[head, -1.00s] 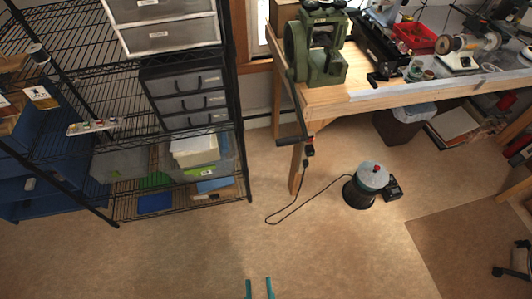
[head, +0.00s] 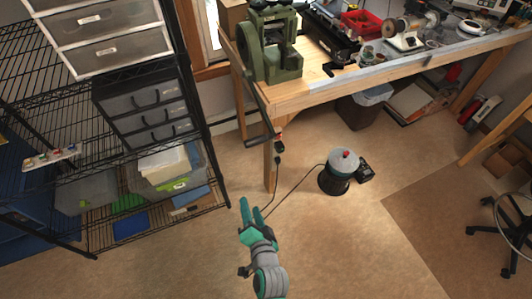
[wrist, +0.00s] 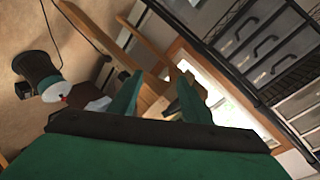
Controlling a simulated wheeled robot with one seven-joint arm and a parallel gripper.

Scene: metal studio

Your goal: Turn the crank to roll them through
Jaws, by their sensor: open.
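The green rolling mill (head: 272,45) stands on the left end of the wooden workbench in the head view. Its dark crank arm (head: 257,100) hangs down past the bench's front edge, with the handle at its lower end (head: 264,140). My gripper (head: 250,203) is in the lower middle of the head view, below and a little left of the crank handle and apart from it. Its two teal fingers are spread with nothing between them. In the wrist view the fingers (wrist: 155,95) also stand apart and empty. I cannot make out the crank clearly there.
A black wire shelf (head: 215,150) with drawers (head: 145,100) stands left of the bench. A bench leg (head: 270,170) is close behind the handle. A round machine (head: 341,165) with a cord sits on the floor at right.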

